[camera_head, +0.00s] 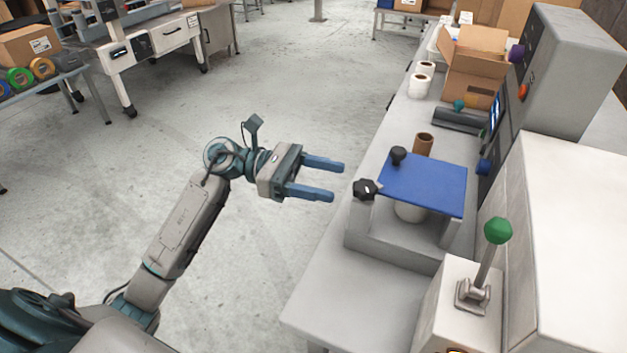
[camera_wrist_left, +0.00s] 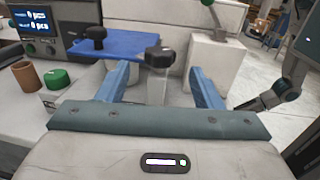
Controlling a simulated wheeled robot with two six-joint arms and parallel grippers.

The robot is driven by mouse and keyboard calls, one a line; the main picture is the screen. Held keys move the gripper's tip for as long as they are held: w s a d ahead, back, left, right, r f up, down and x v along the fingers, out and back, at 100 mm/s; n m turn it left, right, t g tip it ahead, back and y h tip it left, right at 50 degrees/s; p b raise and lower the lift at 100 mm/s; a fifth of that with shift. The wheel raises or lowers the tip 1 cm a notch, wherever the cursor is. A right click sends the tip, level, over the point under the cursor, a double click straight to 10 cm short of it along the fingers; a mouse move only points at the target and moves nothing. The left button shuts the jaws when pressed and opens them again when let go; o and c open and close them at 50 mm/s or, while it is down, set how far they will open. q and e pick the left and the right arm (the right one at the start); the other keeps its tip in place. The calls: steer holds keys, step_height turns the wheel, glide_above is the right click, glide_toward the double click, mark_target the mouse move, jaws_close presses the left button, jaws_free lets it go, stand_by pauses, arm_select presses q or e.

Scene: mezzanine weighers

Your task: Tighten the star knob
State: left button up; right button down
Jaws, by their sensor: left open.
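The black star knob (camera_head: 366,189) sits at the near left corner of a blue plate, on a grey fixture (camera_head: 375,238) on the bench. In the left wrist view the star knob (camera_wrist_left: 159,57) appears between and beyond my fingertips. My left gripper (camera_head: 337,182) is open and empty, just left of the knob and apart from it, with its fingers pointing at it. In the left wrist view the left gripper (camera_wrist_left: 159,70) has a finger at each side of the knob.
A second black knob (camera_head: 398,155) stands at the blue plate's (camera_head: 425,185) far left corner. A brown cup (camera_head: 423,143) is behind the plate. A green-balled lever (camera_head: 498,231) stands at the near right. White rolls and an open carton (camera_head: 475,60) are farther back. Floor left of the bench is clear.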

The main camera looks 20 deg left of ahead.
arm_select(q)
steer(key=shift+s+a, duration=0.1)
steer(key=shift+a, duration=0.8)
arm_select(e)
steer(key=shift+w+a+r, duration=0.1)
steer(key=shift+w+r, duration=0.5)
steer(key=shift+w, duration=0.1)
